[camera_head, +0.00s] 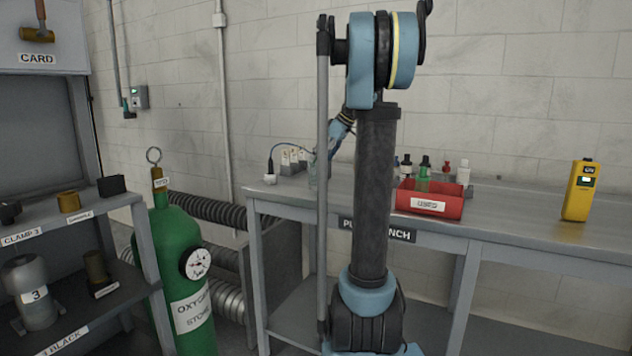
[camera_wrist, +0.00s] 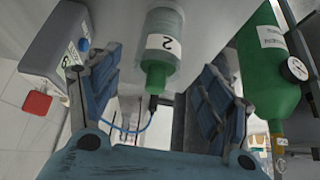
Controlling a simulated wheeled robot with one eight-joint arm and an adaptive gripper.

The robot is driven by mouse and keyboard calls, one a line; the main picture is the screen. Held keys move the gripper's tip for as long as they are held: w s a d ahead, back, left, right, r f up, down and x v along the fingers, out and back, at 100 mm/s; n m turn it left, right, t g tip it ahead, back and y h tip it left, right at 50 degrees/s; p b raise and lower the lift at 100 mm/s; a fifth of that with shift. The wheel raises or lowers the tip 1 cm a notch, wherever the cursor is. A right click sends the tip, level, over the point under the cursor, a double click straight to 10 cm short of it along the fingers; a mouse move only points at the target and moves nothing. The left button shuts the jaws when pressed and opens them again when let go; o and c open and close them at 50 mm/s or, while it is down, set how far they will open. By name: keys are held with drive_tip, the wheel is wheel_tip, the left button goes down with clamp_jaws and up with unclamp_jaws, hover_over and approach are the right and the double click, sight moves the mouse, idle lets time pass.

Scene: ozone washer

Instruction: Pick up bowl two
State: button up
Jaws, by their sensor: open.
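A translucent green vessel with a white label reading 2 (camera_wrist: 163,42) is the thing marked two; it looks like a small bottle-shaped bowl. It shows between the fingers of my gripper (camera_wrist: 160,82) in the wrist view. The two blue-grey fingers are spread, with a visible gap on each side of it. In the head view my gripper (camera_head: 325,155) is low over the left end of the bench (camera_head: 290,198). A small pale vessel (camera_head: 313,175) stands by it, partly hidden by my arm.
A red tray (camera_head: 430,203) with several small bottles and a yellow meter (camera_head: 579,190) stand farther right on the bench. A green oxygen cylinder (camera_head: 178,270) stands left of the bench, beside a grey shelf (camera_head: 120,203). A thin blue tube (camera_head: 290,146) arches near my gripper.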

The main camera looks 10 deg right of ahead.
sight(311, 173)
drive_tip(key=x, duration=0.9)
drive_tip(key=shift+w+a+f, duration=0.1)
drive_tip(key=shift+w+f, duration=0.15)
drive_tip(key=shift+w, duration=0.05)
drive_tip(key=c, duration=1.3)
